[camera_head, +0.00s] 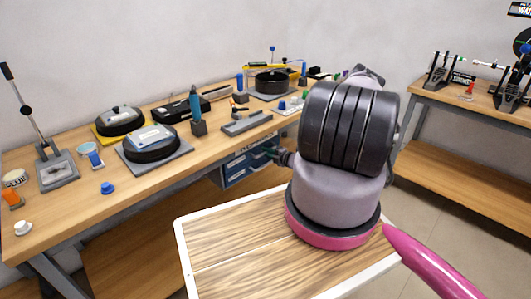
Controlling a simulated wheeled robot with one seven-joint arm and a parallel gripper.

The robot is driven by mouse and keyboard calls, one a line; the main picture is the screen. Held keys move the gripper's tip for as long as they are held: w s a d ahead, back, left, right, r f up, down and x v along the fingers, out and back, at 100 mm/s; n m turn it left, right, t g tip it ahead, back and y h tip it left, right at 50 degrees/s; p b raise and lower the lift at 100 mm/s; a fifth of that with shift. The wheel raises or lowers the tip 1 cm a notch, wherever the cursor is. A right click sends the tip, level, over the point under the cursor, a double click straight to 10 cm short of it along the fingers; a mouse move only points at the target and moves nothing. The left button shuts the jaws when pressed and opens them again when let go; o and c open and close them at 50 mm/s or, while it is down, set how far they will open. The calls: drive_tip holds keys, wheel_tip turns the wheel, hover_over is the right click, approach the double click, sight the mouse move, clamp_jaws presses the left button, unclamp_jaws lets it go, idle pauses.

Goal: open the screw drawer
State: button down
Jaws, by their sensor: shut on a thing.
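A small grey drawer cabinet with blue drawers (236,176) hangs under the wooden workbench at the centre. A label on its upper edge is too small to read surely. My gripper (272,153) is at the right part of the cabinet's front, at the upper drawers. It is shut on what looks like a drawer handle, though the fingertips are small and the contact is hard to see. My arm hides part of the cabinet's right side. I cannot tell which drawer holds screws or how far any drawer stands out.
The wooden workbench (70,213) bears dark round pads, a black pan (272,82), blue-handled tools and small parts. A white-edged wooden tray top (230,228) lies below my arm. A second bench (470,111) stands at right. Floor shows between the benches.

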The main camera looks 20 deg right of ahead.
drive_tip(key=f+v, duration=0.3)
drive_tip(key=v, duration=1.1)
drive_tip(key=s+f+v, duration=0.1)
drive_tip(key=f+v, duration=0.2)
drive_tip(key=v, duration=1.1)
drive_tip(key=shift+s+d, duration=0.25)
drive_tip(key=shift+s, duration=0.1)
drive_tip(key=c, duration=0.8)
unclamp_jaws()
drive_tip(key=shift+c, duration=0.2)
drive_tip(key=v, duration=1)
drive_tip(key=shift+s, duration=0.4)
drive_tip(key=shift+d+r, duration=0.1)
